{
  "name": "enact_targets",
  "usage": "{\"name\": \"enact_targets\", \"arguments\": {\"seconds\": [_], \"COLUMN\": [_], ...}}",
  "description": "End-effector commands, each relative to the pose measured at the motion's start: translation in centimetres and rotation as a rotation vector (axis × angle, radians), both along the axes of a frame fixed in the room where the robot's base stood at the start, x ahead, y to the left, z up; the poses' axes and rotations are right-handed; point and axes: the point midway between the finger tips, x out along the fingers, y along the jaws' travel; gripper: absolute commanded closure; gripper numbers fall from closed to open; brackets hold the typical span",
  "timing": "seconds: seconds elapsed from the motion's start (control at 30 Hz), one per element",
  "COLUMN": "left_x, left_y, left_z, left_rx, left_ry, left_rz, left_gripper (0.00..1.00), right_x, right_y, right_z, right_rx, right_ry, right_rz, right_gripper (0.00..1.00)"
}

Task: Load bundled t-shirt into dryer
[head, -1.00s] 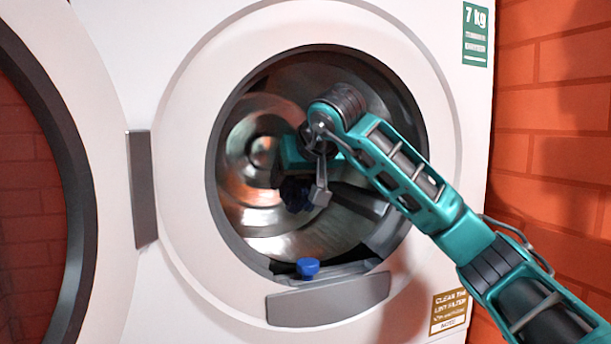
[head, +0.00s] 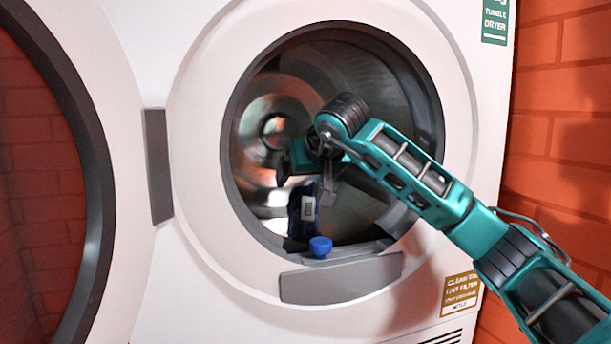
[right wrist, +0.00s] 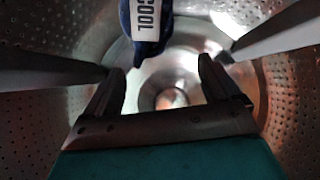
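The bundled t-shirt (head: 302,224) is dark blue with a white label, inside the dryer drum (head: 372,90). It is just below my right gripper (head: 306,184), near the bottom of the door opening. In the right wrist view the t-shirt (right wrist: 147,45) shows at the top, its label reading "COOL". The right gripper (right wrist: 162,68) is open there, with a clear gap between its fingers and the shirt outside that gap. I cannot tell whether the shirt rests on the drum or is falling. The dryer door (head: 128,215) stands open at left. My left gripper is out of view.
The round rim (head: 232,190) of the opening surrounds my right arm. A brick wall (head: 562,90) stands close on the right.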

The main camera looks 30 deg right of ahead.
Motion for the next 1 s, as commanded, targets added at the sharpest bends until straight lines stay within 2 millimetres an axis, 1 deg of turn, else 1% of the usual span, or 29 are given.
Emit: {"name": "enact_targets", "arguments": {"seconds": [0.03,0.1,0.33,0.47,0.57,0.8,1.0], "left_x": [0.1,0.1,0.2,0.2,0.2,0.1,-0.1], "left_y": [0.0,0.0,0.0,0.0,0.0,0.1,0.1], "left_z": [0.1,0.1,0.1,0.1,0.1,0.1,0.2], "left_rx": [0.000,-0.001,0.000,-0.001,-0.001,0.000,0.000], "left_ry": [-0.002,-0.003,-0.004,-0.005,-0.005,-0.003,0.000], "left_rz": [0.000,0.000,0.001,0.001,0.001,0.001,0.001], "left_gripper": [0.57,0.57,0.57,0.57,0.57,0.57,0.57], "right_x": [0.0,0.0,-0.1,-0.9,-2.3,-6.6,-9.2], "right_y": [0.0,0.0,0.0,0.2,0.5,1.6,2.2], "right_z": [0.0,0.0,0.0,0.7,1.7,4.9,6.7], "right_rx": [0.000,0.000,-0.001,-0.001,-0.003,-0.003,-0.002], "right_ry": [0.000,0.000,0.002,-0.002,-0.003,-0.004,-0.002], "right_rz": [0.000,0.000,0.000,0.001,0.000,0.001,0.000], "right_gripper": [0.05,0.00,0.00,0.00,0.00,0.00,0.00]}}
